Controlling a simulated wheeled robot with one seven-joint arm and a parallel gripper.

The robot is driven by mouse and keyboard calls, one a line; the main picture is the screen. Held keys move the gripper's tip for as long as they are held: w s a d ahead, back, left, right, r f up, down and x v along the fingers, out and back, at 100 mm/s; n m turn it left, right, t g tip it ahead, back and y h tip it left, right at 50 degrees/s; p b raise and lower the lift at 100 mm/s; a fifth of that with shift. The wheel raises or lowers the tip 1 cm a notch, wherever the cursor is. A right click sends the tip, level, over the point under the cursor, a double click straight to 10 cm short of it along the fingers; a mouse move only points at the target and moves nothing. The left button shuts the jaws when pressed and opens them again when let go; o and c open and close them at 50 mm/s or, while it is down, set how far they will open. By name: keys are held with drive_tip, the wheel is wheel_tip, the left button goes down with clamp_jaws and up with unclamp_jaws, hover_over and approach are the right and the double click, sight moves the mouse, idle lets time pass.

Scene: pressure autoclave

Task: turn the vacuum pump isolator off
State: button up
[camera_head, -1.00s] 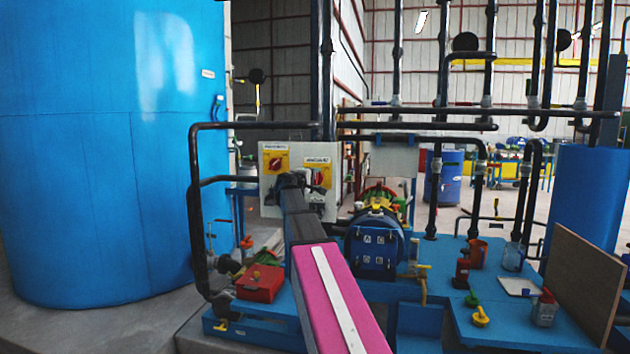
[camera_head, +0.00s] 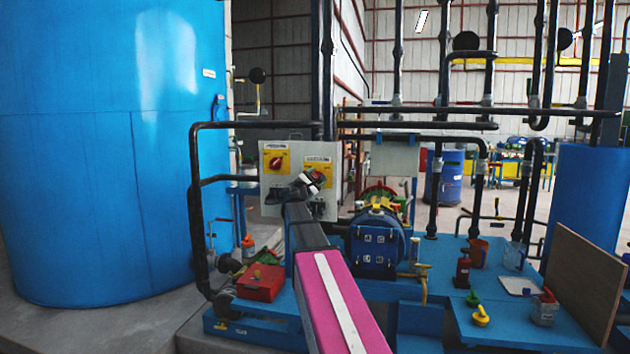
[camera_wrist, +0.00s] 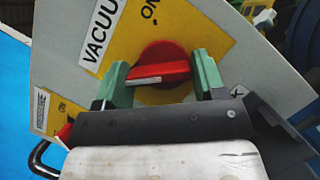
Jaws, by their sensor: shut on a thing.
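The vacuum pump isolator is a red rotary handle (camera_wrist: 165,62) on a yellow plate, marked "VACUU…" and "ON" in the wrist view. Its panel appears tilted there. My gripper (camera_wrist: 163,80) has a green finger at each end of the handle's grip bar and is shut on it. In the head view, my gripper (camera_head: 314,178) is at the right-hand switch of the pale panel (camera_head: 325,205) and covers its handle. The yellow plate (camera_head: 317,165) shows above it. The handle's exact angle against the marks is hard to tell.
A second red switch (camera_head: 277,162) on a yellow plate sits left on the same panel. A large blue tank (camera_head: 80,180) stands at left. A black pipe (camera_head: 194,225) runs left of the panel, and a blue pump (camera_head: 376,245) is at lower right.

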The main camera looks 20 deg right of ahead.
drive_tip(key=shift+w+a+n, duration=0.1)
drive_tip(key=shift+n, duration=0.4)
drive_tip(key=o, duration=0.9)
drive_tip(key=v, duration=1)
drive_tip(key=shift+s+a+f, duration=0.15)
drive_tip(key=shift+s+a, duration=0.05)
drive_tip(key=shift+s, duration=0.2)
